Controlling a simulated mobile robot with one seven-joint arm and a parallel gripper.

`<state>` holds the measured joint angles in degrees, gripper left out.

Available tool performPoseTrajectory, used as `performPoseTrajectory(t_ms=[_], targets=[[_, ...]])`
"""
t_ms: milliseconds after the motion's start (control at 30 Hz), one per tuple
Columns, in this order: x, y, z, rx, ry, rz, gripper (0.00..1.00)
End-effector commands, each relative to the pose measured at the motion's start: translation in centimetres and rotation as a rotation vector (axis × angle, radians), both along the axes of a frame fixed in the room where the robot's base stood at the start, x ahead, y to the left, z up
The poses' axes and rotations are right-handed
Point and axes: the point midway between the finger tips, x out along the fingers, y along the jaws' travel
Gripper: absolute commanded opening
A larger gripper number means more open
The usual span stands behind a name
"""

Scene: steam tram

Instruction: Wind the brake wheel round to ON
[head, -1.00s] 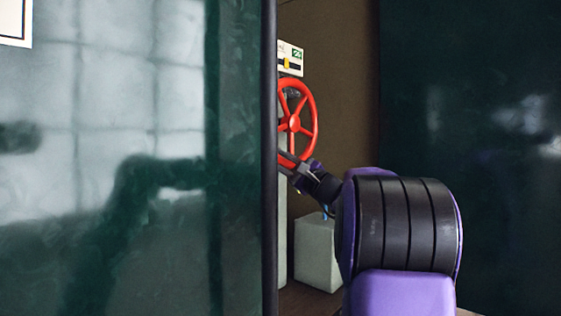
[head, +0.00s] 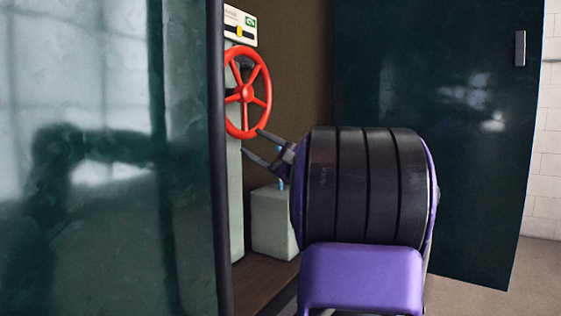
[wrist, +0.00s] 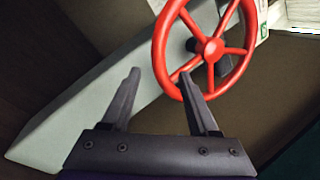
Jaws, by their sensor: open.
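The red brake wheel (head: 247,92) stands upright on a pale grey column (head: 236,200) inside the doorway, partly cut off by the green panel's edge at its left. My gripper (head: 255,143) is open and empty, just below the wheel's lower rim. In the wrist view the fingers (wrist: 160,82) are apart, the right fingertip overlapping the rim; contact cannot be told.
A glossy dark green panel (head: 100,220) with a dark edge fills the left, close beside my gripper. Another green panel (head: 430,120) with a handle stands at the right. A pale box (head: 272,222) sits on the brown floor below the wheel.

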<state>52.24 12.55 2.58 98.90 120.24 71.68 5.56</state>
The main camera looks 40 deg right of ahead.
Motion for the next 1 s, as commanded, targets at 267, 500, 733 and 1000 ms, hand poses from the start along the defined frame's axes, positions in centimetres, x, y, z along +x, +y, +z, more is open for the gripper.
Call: performPoseTrajectory(t_ms=[267, 500, 733, 1000], targets=[[-5.6, -1.1, -2.1, 0.001, 0.001, -0.003, 0.61], [-7.6, -1.5, -2.8, 0.0, 0.001, -0.001, 0.61], [-7.8, -1.5, -2.9, 0.0, 0.0, 0.0, 0.61], [-7.3, -0.9, -2.6, -0.028, 0.008, 0.006, 0.23]])
